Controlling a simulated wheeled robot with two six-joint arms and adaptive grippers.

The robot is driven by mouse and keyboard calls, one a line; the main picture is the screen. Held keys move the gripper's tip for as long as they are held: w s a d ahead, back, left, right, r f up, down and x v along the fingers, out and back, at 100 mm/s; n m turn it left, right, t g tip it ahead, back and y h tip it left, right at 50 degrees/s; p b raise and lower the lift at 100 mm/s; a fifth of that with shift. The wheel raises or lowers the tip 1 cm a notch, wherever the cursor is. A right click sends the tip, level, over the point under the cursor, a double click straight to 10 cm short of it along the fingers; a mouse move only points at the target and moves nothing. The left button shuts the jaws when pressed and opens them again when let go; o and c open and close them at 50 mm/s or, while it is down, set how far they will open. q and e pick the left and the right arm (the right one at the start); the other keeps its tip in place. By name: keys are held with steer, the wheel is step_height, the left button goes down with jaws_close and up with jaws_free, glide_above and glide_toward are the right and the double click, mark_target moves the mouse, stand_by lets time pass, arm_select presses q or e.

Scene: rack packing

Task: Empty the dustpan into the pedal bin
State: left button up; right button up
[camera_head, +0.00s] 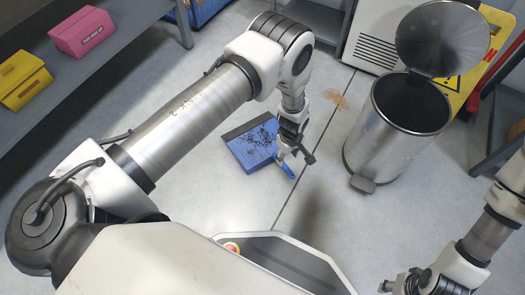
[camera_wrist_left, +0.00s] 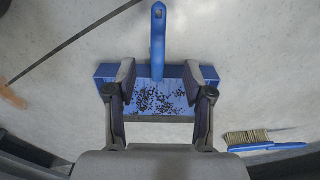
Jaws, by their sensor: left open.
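The blue dustpan (camera_head: 237,150) lies on the floor with dark debris spread over its pan. In the left wrist view the dustpan (camera_wrist_left: 185,110) has its handle (camera_wrist_left: 158,45) pointing to the top of the picture. My left gripper (camera_head: 290,158) is above the handle end; in its own wrist view the open fingers (camera_wrist_left: 162,75) stand either side of the handle's base, with nothing gripped. The steel pedal bin (camera_head: 385,140) stands upright to the right, lid (camera_head: 440,38) raised and dark inside. My right gripper (camera_head: 400,284) is partly cut off at the lower right; its jaws are unclear.
A blue-handled brush (camera_wrist_left: 265,142) lies on the floor at the right in the wrist view. A grey shelf (camera_head: 115,50) holds pink (camera_head: 82,32) and yellow (camera_head: 22,80) boxes. A yellow sign (camera_head: 470,85) stands behind the bin. Floor between dustpan and bin is clear.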

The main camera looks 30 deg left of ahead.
mark_target(286, 168)
arm_select(q)
steer(key=shift+w+r, duration=0.1)
step_height(286, 168, down, 8)
steer(key=b, duration=0.6)
steer(key=shift+b, duration=0.3)
steer(key=shift+f+b, duration=0.4)
steer(key=shift+f, duration=0.2)
steer(key=shift+r, duration=0.1)
